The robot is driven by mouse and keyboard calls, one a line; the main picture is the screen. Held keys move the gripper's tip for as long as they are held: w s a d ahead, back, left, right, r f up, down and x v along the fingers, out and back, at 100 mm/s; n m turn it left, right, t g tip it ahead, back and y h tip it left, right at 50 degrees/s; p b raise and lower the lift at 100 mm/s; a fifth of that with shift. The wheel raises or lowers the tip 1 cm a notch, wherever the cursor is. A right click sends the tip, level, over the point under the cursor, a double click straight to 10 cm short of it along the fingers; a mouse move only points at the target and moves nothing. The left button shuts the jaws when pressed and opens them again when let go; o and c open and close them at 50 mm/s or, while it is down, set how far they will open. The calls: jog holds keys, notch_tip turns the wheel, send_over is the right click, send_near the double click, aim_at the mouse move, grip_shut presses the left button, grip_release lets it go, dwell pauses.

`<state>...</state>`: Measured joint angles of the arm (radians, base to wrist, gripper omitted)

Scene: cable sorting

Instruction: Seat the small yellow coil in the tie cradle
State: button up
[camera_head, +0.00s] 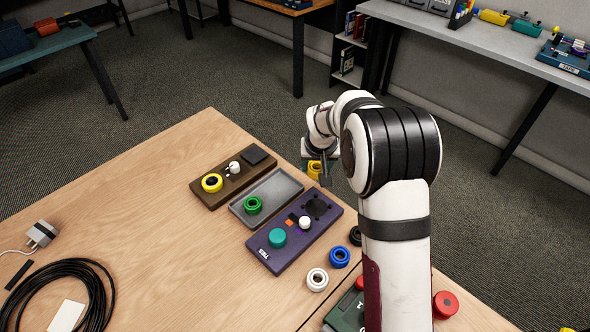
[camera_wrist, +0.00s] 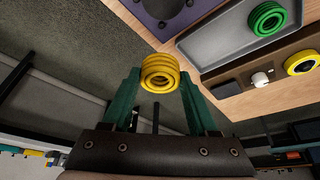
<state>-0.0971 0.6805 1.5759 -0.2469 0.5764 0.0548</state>
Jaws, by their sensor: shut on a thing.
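My gripper (camera_head: 322,166) is shut on a small yellow coil (camera_head: 314,169), held past the far right edge of the wooden table. In the wrist view the coil (camera_wrist: 160,72) sits between the tips of the two green fingers (camera_wrist: 160,88). The purple board (camera_head: 290,238), with lettering on its near end that seems to read TIES, lies on the table to the lower left of the gripper. It carries a dark round seat (camera_head: 317,206), a white knob and a teal knob. The seat looks empty. Part of the board shows at the top of the wrist view (camera_wrist: 150,22).
A grey tray (camera_head: 284,187) holds a green coil (camera_head: 253,205). A brown board (camera_head: 203,187) holds another yellow coil (camera_head: 212,183) and a white knob. Blue (camera_head: 339,257), white (camera_head: 317,280) and black (camera_head: 355,236) coils lie near the purple board.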

jog(key=shift+s+d+r, duration=0.2)
jog(key=shift+d+r, duration=0.2)
jog(key=shift+d, duration=0.2)
send_near(316, 203)
jog(key=shift+w+d+f, duration=0.1)
jog(key=shift+w+f, duration=0.7)
jog(key=shift+f, duration=0.1)
jog(key=shift+f, duration=0.1)
jog(key=shift+f, duration=0.15)
jog(key=shift+f, duration=0.1)
jog(key=shift+f, duration=0.8)
